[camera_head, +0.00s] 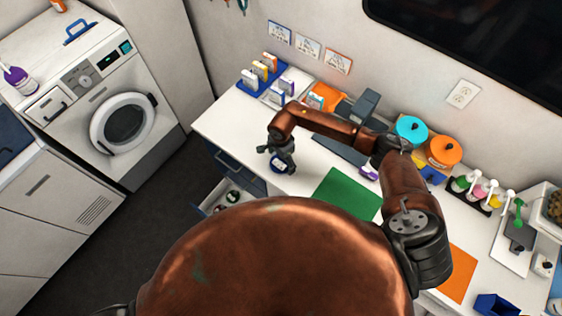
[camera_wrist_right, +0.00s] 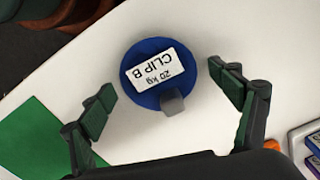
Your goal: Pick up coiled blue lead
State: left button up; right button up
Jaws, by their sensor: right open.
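The coiled blue lead (camera_wrist_right: 143,97) lies on the white counter as a round blue disc. Its white label reads "20 kg CLIP B", upside down in the right wrist view, and a small grey block sits at its edge. In the head view the lead (camera_head: 279,166) shows near the counter's front edge, partly covered by my right gripper (camera_head: 277,154). My right gripper is open above the lead, and in the wrist view its fingers (camera_wrist_right: 168,96) stand on either side of the disc, apart from it.
A green mat (camera_head: 346,194) lies right of the lead. A blue tray with small boxes (camera_head: 262,72) stands at the back left, orange and teal canisters (camera_head: 444,151) at the back right. An open drawer (camera_head: 226,193) juts out below the counter's front edge.

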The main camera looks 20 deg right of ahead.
jog(key=shift+c, duration=0.6)
jog(key=c, duration=1.2)
